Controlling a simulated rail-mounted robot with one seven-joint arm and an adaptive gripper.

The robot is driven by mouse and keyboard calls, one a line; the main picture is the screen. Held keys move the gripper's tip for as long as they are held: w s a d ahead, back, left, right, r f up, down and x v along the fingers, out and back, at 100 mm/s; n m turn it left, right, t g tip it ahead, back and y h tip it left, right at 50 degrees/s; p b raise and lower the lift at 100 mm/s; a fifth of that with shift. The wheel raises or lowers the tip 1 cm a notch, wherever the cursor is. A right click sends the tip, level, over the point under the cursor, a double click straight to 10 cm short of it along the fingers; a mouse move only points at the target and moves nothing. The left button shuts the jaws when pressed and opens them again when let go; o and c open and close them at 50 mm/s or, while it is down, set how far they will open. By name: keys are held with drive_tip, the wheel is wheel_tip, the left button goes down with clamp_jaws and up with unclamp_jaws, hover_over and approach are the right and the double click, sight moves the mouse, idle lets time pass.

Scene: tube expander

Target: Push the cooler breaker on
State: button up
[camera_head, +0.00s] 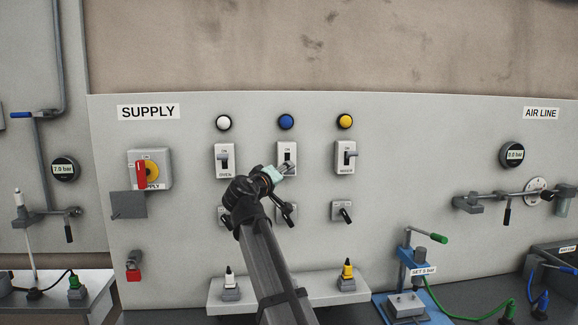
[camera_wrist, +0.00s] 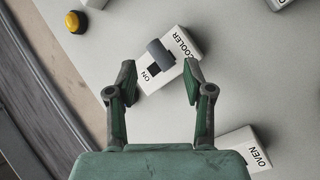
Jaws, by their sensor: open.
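The cooler breaker (camera_head: 287,150) is a white box, the middle of three under the SUPPLY label; my gripper hides its lower part. In the wrist view the cooler breaker (camera_wrist: 184,43) shows "ON" at its lower-left end and "COOLER" at its upper-right end. Its dark grey lever (camera_wrist: 160,52) sits toward the COOLER end, away from ON. My gripper (camera_head: 282,171) is in front of the box's lower part in the head view. In the wrist view my open gripper (camera_wrist: 158,74) has its fingertips on either side of the breaker, with nothing held. Contact with the lever cannot be made out.
The oven breaker (camera_head: 225,159) stands left and the mixer breaker (camera_head: 346,158) right. White, blue (camera_head: 286,121) and yellow (camera_head: 345,121) lamps are above. Small black-handled switches (camera_head: 342,212) sit below. A red-handled main switch (camera_head: 141,174) is at left. A shelf (camera_head: 318,281) juts out beneath.

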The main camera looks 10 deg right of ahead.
drive_tip(key=shift+p+x, duration=0.5)
drive_tip(key=shift+x, duration=1.85)
clamp_jaws()
